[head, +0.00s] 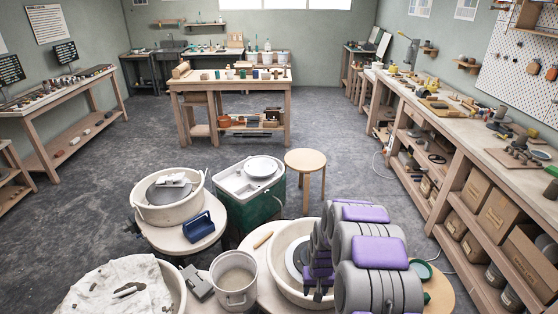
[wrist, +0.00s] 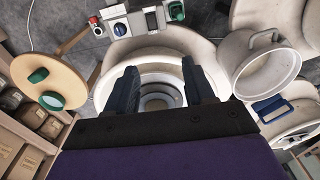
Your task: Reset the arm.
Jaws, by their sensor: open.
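My gripper (wrist: 162,88) is open and empty in the wrist view, its two dark fingers apart over a potter's wheel basin (wrist: 110,95). In the head view my grey and purple arm is at the front right, and my gripper (head: 318,290) shows small and dark beside the same basin (head: 285,270). The wheel head (wrist: 160,98) lies below, between the fingers. Nothing is between the fingertips. The arm hides part of the basin in the head view.
Workbenches line both sides. The middle floor (head: 100,165) is clear.

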